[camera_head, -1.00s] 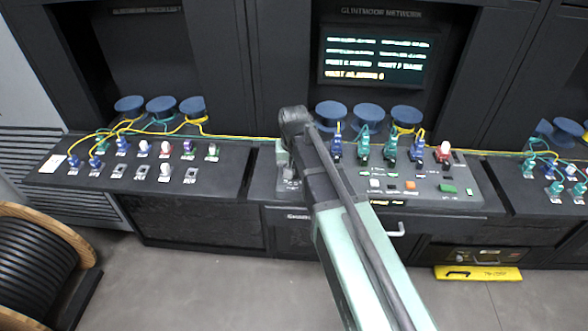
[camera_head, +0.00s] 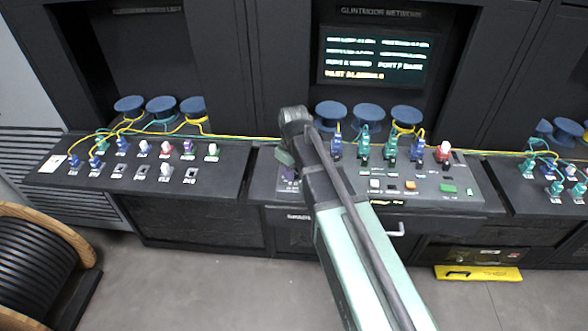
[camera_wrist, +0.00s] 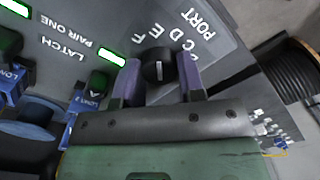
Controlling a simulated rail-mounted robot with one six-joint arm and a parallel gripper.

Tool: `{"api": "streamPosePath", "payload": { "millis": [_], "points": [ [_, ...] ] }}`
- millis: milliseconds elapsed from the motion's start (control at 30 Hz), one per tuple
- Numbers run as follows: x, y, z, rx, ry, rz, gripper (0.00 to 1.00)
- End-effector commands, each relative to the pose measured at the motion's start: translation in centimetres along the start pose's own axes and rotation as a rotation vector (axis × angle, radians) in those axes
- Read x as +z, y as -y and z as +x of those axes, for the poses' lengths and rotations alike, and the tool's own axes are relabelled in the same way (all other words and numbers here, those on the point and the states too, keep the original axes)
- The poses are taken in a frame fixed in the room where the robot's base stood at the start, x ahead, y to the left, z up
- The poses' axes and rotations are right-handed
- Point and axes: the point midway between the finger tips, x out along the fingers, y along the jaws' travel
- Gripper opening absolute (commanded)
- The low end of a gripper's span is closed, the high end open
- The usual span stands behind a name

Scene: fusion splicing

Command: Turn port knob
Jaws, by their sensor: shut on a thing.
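The port knob (camera_wrist: 158,72) is a round black knob with a white pointer line, on the dark console panel. In the wrist view it stands between the two purple fingers of my gripper (camera_wrist: 160,66), which is shut on it. The pointer runs about up and down in that view, toward the white letters beside the knob. I cannot tell exactly which letter it meets. The word PORT (camera_wrist: 197,25) is printed nearby. In the head view my gripper (camera_head: 290,174) is at the left end of the middle console (camera_head: 415,208), and the knob is hidden there.
Green-lit indicators (camera_wrist: 112,55) and blue connectors (camera_wrist: 85,103) lie left of the knob in the wrist view. In the head view, several connectors and buttons (camera_head: 409,186) sit to the right. A lit screen (camera_head: 376,55) hangs above. A cable reel (camera_head: 40,270) stands at lower left.

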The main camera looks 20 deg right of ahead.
Motion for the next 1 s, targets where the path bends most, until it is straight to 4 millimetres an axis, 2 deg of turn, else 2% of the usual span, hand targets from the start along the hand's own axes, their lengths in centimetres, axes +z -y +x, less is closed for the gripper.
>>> {"api": "streamPosePath", "payload": {
  "millis": [567, 600, 733, 1000],
  "points": [
    [0.05, 0.03, 0.03, -0.001, 0.001, -0.035, 0.13],
    [0.05, 0.03, 0.03, -0.001, 0.001, -0.035, 0.41],
    [0.04, 0.02, 0.02, 0.000, 0.001, -0.034, 0.61],
    [0.02, 0.01, -0.08, 0.000, 0.000, -0.034, 0.62]
  ]
}}
